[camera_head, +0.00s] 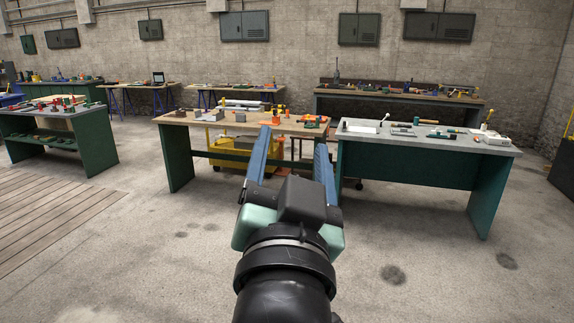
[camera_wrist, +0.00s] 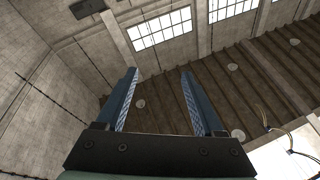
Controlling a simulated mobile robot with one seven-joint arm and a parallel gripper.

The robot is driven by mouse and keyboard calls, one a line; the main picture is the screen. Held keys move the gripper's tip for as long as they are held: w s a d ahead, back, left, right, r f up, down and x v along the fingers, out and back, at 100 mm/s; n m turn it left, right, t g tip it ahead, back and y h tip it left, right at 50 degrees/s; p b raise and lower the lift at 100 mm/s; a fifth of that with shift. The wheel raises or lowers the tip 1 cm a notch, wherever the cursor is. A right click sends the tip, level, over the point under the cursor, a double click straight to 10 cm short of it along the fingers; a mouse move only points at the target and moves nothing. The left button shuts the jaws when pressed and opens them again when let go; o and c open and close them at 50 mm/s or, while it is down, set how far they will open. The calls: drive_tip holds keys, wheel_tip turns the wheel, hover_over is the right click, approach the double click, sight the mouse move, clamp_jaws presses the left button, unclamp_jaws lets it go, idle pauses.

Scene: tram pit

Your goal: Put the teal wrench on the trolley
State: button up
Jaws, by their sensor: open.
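My gripper (camera_head: 292,140) is open and empty, held up in front of the benches. In the wrist view my gripper (camera_wrist: 158,72) shows two blue fingers spread apart, with only wall, windows and ceiling beyond. I cannot pick out the teal wrench; the tools on the benches are too small to tell apart. A yellow wheeled unit (camera_head: 225,147), possibly the trolley, stands behind the wooden-topped bench and is partly hidden by it and my gripper.
The wooden-topped bench (camera_head: 180,119) and the grey-topped bench (camera_head: 400,143) stand ahead, both holding small items. A green bench (camera_head: 95,145) is at the left. More benches line the back wall. The concrete floor (camera_head: 150,230) in front is clear, with wooden planks (camera_head: 50,215) at the left.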

drive_tip(key=s+r+n+t, duration=0.2)
drive_tip(key=s+r+t, duration=0.1)
drive_tip(key=s+r, duration=0.2)
drive_tip(key=s+r+n+t+y, duration=0.1)
drive_tip(key=s+r+n+t, duration=0.1)
drive_tip(key=s+r, duration=0.3)
wheel_tip(320, 180, up, 5)
drive_tip(key=shift+s+a+f+n+t, duration=0.1)
drive_tip(key=shift+s+a+n+t, duration=0.25)
drive_tip(key=shift+t, duration=0.35)
drive_tip(key=shift+w+f, duration=0.1)
